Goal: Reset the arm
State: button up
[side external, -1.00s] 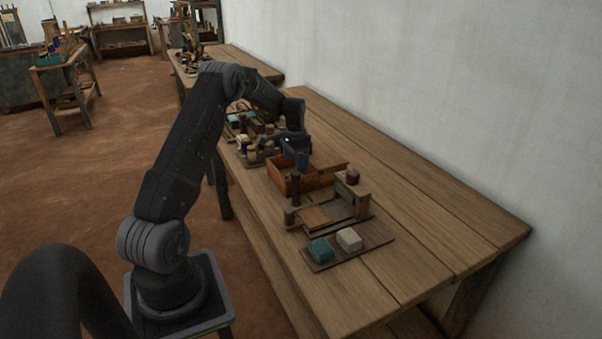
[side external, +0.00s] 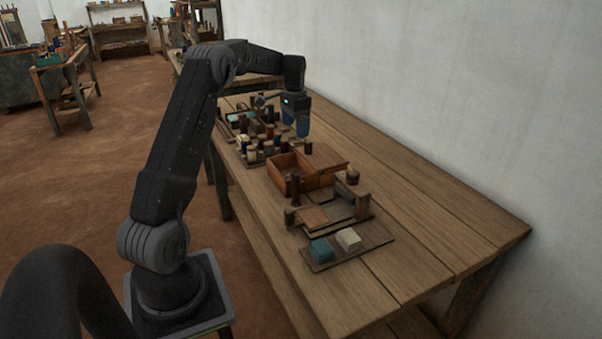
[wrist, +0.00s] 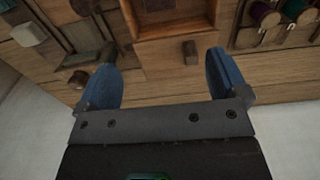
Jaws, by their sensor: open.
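My gripper (side external: 295,127) is open, with its two blue fingers pointing down above the wooden workbench (side external: 440,215). It hangs clear of the bench behind the open wooden box (side external: 283,180). In the wrist view my gripper (wrist: 161,65) shows both fingers spread wide with nothing held between them. A small dark piece (wrist: 190,52) lies on the bench below, showing between the fingers. The same wooden box (wrist: 178,30) shows beyond the fingertips in that view.
Several thread spools (side external: 266,143) crowd a rack behind the box. A small wooden frame (side external: 325,210) stands in front of it. A teal block (side external: 321,250) and a cream block (side external: 348,239) sit on a board near the front. The bench's right side is clear; a white wall (side external: 450,80) borders it.

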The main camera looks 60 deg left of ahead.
jog(key=shift+r, duration=0.9)
jog(key=s+d+r+t, duration=0.1)
jog(key=d+r, duration=0.2)
jog(key=d, duration=0.4)
jog(key=s+d+r+y, duration=0.1)
jog(key=d+r, duration=0.3)
jog(key=d, duration=0.4)
jog(key=s+d+r+t, duration=0.1)
jog(key=d+r, duration=0.2)
jog(key=d, duration=0.4)
jog(key=s+d+f+t+h, duration=0.1)
jog(key=s+d+f+t, duration=0.2)
jog(key=s+d, duration=1.4)
jog(key=shift+s+d+t, duration=0.3)
jog(key=shift+s, duration=0.6)
